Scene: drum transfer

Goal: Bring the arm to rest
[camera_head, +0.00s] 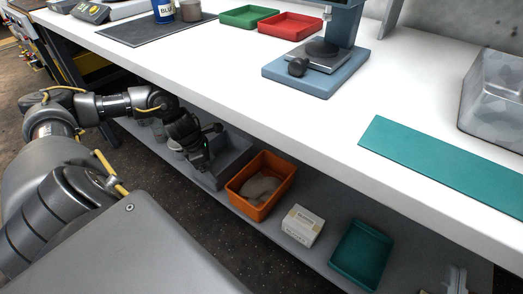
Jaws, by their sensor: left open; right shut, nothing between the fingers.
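My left arm (125,104) comes in from the left and reaches along the front of the white bench. My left gripper (209,146) is black, open and seems empty. It is below the level of the bench top, in front of or over the grey bin (232,158) on the lower shelf. The arm hides part of that bin, and I cannot tell whether the fingers touch it. My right gripper is not in view.
The white bench top (330,110) overhangs the lower shelf. The shelf holds an orange bin (236,196), a white box (301,226) and a teal tray (360,256). A blue stand (318,82), red tray (290,26) and green tray (247,17) are on the bench.

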